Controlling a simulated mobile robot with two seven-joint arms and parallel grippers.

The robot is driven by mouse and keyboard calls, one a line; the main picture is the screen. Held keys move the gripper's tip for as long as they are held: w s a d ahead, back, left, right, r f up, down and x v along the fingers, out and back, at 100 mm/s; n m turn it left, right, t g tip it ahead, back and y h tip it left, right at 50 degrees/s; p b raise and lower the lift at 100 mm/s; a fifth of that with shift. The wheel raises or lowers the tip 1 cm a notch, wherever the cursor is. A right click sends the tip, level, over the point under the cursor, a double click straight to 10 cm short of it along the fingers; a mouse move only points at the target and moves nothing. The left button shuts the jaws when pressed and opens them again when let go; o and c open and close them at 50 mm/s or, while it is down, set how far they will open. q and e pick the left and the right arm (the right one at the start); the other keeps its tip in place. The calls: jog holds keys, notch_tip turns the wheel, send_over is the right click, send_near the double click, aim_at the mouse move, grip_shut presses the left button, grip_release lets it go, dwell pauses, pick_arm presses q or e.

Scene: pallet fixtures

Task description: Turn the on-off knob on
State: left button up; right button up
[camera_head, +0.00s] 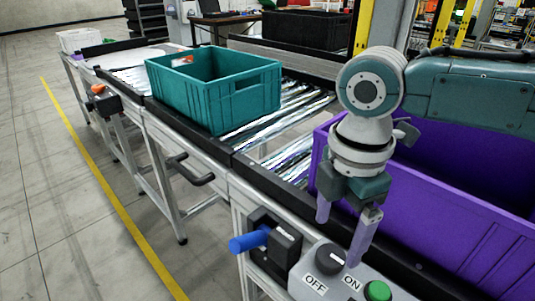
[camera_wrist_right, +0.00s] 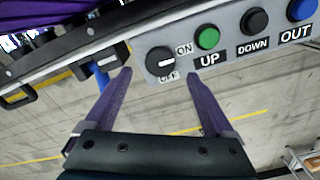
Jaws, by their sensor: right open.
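The on-off knob (camera_head: 331,257) is a round black dial on the grey control panel (camera_head: 383,282), between the OFF and ON labels. In the right wrist view the knob (camera_wrist_right: 160,62) shows a short white mark lying roughly level, with ON at its upper right and OFF below. My right gripper (camera_head: 342,236) points down over the panel with its purple fingers apart and empty. In the wrist view the open fingers (camera_wrist_right: 159,75) appear on either side of the knob, just short of it; contact cannot be told. My left gripper is out of view.
Green UP (camera_wrist_right: 207,38), black DOWN (camera_wrist_right: 255,20) and blue OUT buttons sit beside the knob. A blue handle (camera_head: 249,240) juts out left of the panel. A purple crate (camera_head: 470,235) stands close behind the gripper. A teal crate (camera_head: 240,95) sits on the roller conveyor.

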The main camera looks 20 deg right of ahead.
aim_at(331, 256)
notch_tip(331, 256, up, 5)
jog(key=shift+f, duration=0.2)
jog(key=shift+s+a, duration=0.1)
jog(key=s+a+f+m+t+y, duration=0.25)
jog(key=s+a+m, duration=0.25)
jog(key=s+a, duration=0.45)
jog(key=s+d+r+m+t+h, duration=0.1)
jog(key=s+d+r+m+h, duration=0.15)
jog(key=s+d+m, duration=0.65)
notch_tip(331, 256, up, 38)
jog(key=w+a+m+p, duration=0.1)
jog(key=w+a+p, duration=0.1)
jog(key=p, duration=3.7)
jog(key=shift+w+a+r+m, duration=0.15)
jog(key=shift+w+a+m, duration=0.05)
jog(key=shift+a+m, duration=0.1)
